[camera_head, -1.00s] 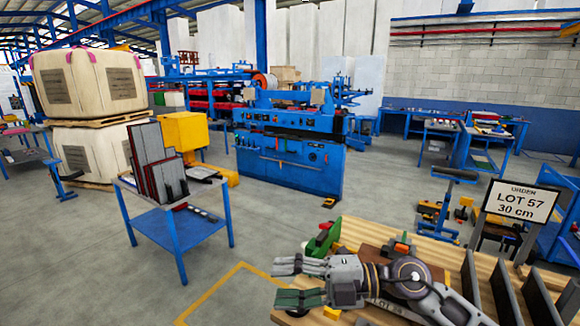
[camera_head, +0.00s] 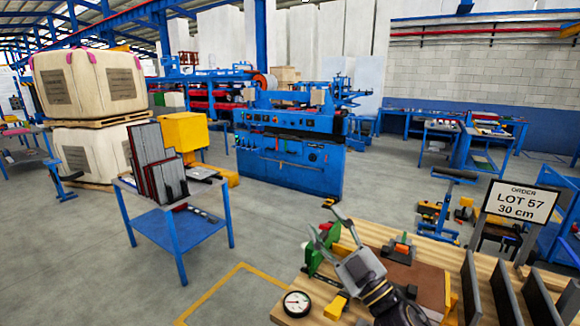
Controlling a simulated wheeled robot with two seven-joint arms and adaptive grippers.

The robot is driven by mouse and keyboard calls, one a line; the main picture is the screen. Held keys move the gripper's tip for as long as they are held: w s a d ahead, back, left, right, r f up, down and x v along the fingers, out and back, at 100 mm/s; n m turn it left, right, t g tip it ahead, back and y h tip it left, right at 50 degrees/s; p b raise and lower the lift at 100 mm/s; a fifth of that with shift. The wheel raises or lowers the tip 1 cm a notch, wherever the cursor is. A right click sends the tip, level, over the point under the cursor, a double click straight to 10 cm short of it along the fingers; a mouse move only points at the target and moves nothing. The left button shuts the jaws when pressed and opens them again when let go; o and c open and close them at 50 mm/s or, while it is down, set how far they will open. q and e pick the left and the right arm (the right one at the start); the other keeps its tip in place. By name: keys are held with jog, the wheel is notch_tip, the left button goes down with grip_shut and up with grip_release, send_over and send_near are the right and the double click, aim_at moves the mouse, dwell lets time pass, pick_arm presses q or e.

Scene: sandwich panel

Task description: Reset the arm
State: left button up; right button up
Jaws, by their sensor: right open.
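My right gripper (camera_head: 329,226) is over the left part of the wooden table (camera_head: 372,232) at the bottom right. Its fingers are spread, point up and left in the picture, and hold nothing. My right arm comes in from the bottom edge. My left gripper and arm are not in view.
A LOT 57 sign (camera_head: 519,203) stands behind. A blue cart (camera_head: 178,231) stands left. Floor between is clear.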

jog(key=d+f+m+g+h, duration=0.2)
jog(key=d+f+m+h, duration=0.45)
jog(key=f, duration=0.35)
jog(key=d+f+m+g+h, duration=0.3)
jog(key=d+f+m+h, duration=0.3)
jog(key=f, duration=0.4)
jog(key=s+d+f+g, duration=0.1)
jog(key=s+f+g, duration=0.9)
jog(key=s+f, duration=0.9)
jog(key=s+f+g, duration=0.1)
jog(key=s+f, duration=0.1)
jog(key=f, duration=1.4)
jog(key=s+f+g, duration=0.1)
jog(key=s+f, duration=0.2)
jog(key=f, duration=1.3)
jog(key=s+d+f, duration=0.2)
jog(key=s+f, duration=0.7)
jog(key=s, duration=0.2)
jog(key=s+d+f+g, duration=0.1)
jog(key=s+d+f, duration=0.1)
jog(key=s+f, duration=0.8)
jog(key=shift+s+d+f, duration=0.25)
jog(key=shift+s+f, duration=0.05)
jog(key=shift+s, duration=0.05)
